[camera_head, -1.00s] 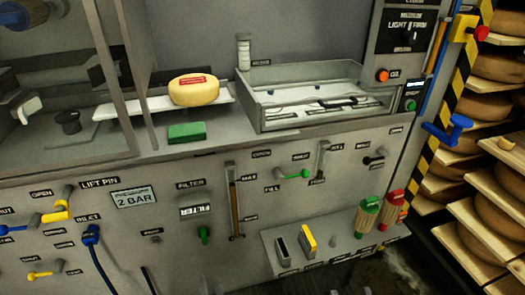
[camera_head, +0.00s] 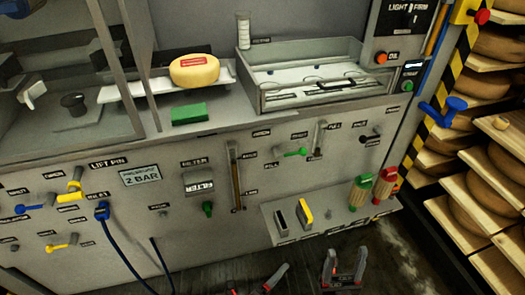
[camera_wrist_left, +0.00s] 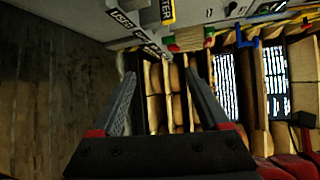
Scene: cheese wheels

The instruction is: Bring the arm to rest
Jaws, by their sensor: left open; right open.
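My left gripper (camera_head: 254,281) shows at the bottom edge of the head view, partly cut off by the frame. In the left wrist view its two fingers (camera_wrist_left: 160,75) stand apart with nothing between them. My right gripper (camera_head: 345,256) is just to the right of it in the head view, with its fingers spread and empty. Both grippers are low in front of the machine's front panel, over the dark floor, and appear apart from the panel. Most of both arms is outside the head view.
A yellow cheese wheel (camera_head: 194,71) with a red label lies on a white tray (camera_head: 114,92). A green block (camera_head: 190,115) and a clear-walled basin (camera_head: 255,98) are on the counter. Levers stick out of the panel. Shelves of cheese wheels (camera_head: 492,72) stand at the right.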

